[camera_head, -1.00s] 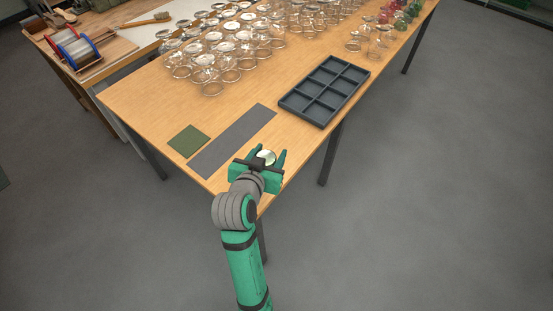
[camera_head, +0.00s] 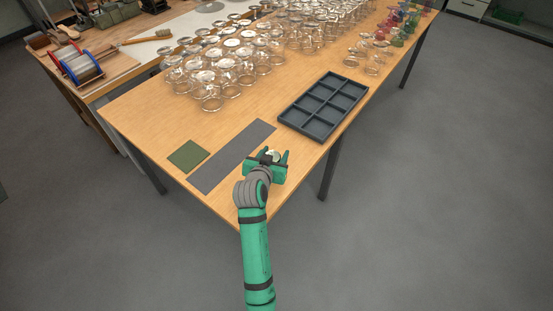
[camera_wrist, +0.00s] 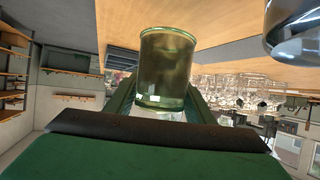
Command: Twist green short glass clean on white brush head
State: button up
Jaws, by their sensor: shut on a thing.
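My gripper (camera_head: 272,156) is shut on a short green glass (camera_wrist: 165,68), above the front right part of the wooden table. In the wrist view, the clear green-tinted glass sits between my two fingers, with its open rim toward the top of the picture. In the head view the glass shows only as a small pale round shape (camera_head: 272,155) between the fingers. I cannot make out a white brush head in either view.
A dark compartment tray (camera_head: 322,107) lies right of my gripper. A grey mat (camera_head: 233,157) and a green square pad (camera_head: 188,156) lie to its left. Many clear glasses (camera_head: 228,75) stand farther back. A shiny rounded object (camera_wrist: 293,32) shows at the wrist view's upper right.

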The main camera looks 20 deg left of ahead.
jog(key=shift+w+a+f, duration=0.15)
jog(key=shift+w+f, duration=0.05)
jog(key=shift+f, duration=0.05)
jog(key=shift+w+a+f, duration=0.15)
jog(key=shift+f, duration=0.45)
jog(key=shift+w+a+f, duration=0.1)
jog(key=shift+a+f, duration=0.05)
jog(key=shift+f, duration=1)
jog(key=shift+d, duration=0.1)
jog(key=o, duration=1.2)
jog(key=shift+f, duration=0.15)
jog(key=shift+w, duration=0.1)
